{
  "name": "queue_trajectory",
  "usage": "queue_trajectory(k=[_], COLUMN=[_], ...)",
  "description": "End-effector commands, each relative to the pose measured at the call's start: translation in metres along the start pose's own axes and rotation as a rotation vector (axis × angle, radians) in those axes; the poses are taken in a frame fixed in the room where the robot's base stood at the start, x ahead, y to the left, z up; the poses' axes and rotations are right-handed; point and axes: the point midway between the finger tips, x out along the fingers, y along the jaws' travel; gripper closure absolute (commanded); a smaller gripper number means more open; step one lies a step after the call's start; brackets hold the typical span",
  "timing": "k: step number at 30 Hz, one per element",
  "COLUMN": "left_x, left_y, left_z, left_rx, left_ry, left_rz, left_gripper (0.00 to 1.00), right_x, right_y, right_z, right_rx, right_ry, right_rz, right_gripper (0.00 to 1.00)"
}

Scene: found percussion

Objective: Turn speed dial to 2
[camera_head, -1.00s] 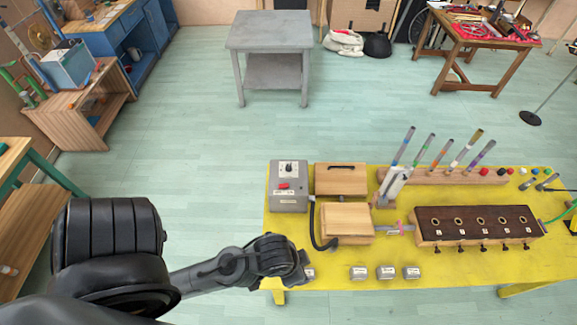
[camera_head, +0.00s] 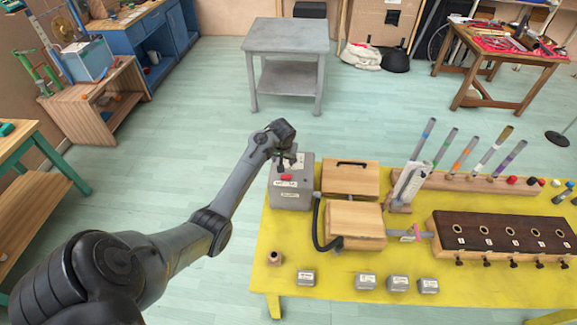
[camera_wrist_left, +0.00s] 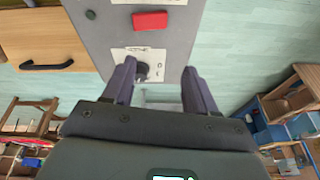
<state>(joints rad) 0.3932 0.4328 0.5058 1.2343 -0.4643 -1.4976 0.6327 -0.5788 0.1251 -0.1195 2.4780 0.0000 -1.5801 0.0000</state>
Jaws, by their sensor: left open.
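The grey control box (camera_head: 291,196) stands at the left end of the yellow table. It has a red switch (camera_head: 286,177), which also shows in the left wrist view (camera_wrist_left: 150,21). The black speed dial (camera_wrist_left: 142,70) sits on a white label plate in the left wrist view; its setting is too small to read. My left gripper (camera_wrist_left: 158,76) is open, with its two fingers on either side of the dial. Whether they touch it cannot be told. In the head view my left gripper (camera_head: 287,160) covers the dial at the top of the box. My right gripper is not in view.
Two wooden boxes (camera_head: 350,180) and a black hose (camera_head: 318,228) are right of the control box. Several small metal blocks (camera_head: 306,277) lie along the front of the yellow table (camera_head: 330,305). Left of the table is open floor.

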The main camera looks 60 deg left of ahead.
Motion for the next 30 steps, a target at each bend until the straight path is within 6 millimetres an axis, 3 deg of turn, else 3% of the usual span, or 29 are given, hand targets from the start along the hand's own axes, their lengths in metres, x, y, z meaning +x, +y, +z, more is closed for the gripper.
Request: queue_trajectory(k=[1,3,6,10,24,30], left_x=[-0.007,-0.018,-0.027,-0.024,0.048,0.066], left_y=[0.004,0.009,0.015,0.018,0.021,0.024], left_z=[-0.017,-0.032,-0.043,-0.048,-0.053,-0.055], left_rx=[-0.017,-0.029,-0.037,-0.04,-0.038,-0.038], left_ry=[0.033,0.061,0.083,0.09,0.089,0.09], left_rz=[0.021,0.04,0.057,0.065,0.063,0.064], left_gripper=[0.43,0.43,0.43,0.43,0.43,0.43], right_x=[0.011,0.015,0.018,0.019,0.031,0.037], right_y=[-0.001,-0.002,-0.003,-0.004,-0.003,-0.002], right_z=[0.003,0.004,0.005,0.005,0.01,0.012], right_rx=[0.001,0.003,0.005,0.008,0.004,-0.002], right_ry=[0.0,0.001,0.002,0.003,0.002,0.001], right_rz=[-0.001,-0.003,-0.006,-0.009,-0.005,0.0], right_gripper=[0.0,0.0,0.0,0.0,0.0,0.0])
